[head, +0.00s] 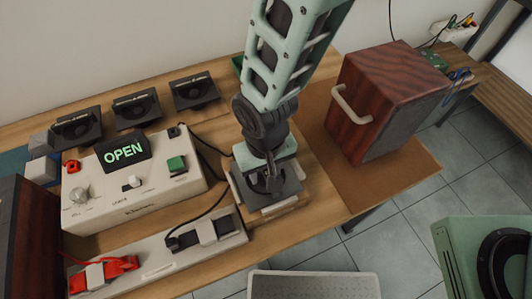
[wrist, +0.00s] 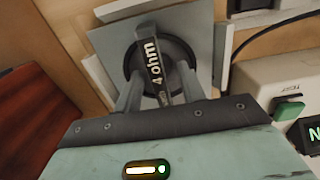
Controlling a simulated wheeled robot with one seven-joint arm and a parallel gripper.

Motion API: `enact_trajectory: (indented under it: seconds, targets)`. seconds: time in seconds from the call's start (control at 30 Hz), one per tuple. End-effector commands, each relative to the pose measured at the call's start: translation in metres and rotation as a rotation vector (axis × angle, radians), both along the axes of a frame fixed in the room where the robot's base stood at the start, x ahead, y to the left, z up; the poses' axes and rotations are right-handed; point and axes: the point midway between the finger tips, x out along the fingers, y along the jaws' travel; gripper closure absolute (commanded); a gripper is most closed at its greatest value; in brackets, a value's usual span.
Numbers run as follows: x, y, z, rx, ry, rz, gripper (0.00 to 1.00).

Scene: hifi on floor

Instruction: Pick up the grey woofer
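The grey woofer (wrist: 203,22) fills the top middle of the wrist view. It has a square grey frame, a round black cone and a raised bar marked "4 ohm" across it. It lies face up in a pale holder (wrist: 222,45) on the wooden bench, and shows in the head view (head: 285,190) partly hidden under my gripper. My gripper (wrist: 160,80) points down over it, with one finger on each side of the bar. Gaps show between the fingers and the bar, so it looks open. The fingertips are low, close to the cone; contact cannot be told.
A white tester box (head: 135,190) with an "OPEN" display stands left of the woofer. Several dark speakers (head: 135,108) sit in a row behind it. A red-brown wooden cabinet (head: 385,95) with a handle stands at the right. A grey tray (head: 315,284) is in front, below the bench.

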Motion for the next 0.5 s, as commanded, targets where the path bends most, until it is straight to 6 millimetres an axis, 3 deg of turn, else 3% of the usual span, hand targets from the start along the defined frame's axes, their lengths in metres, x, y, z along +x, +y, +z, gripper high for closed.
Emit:
enact_trajectory:
  seconds: [0.5]
  targets:
    - [-0.0003, -0.0001, -0.0049, 0.000, 0.001, 0.000, 0.60]
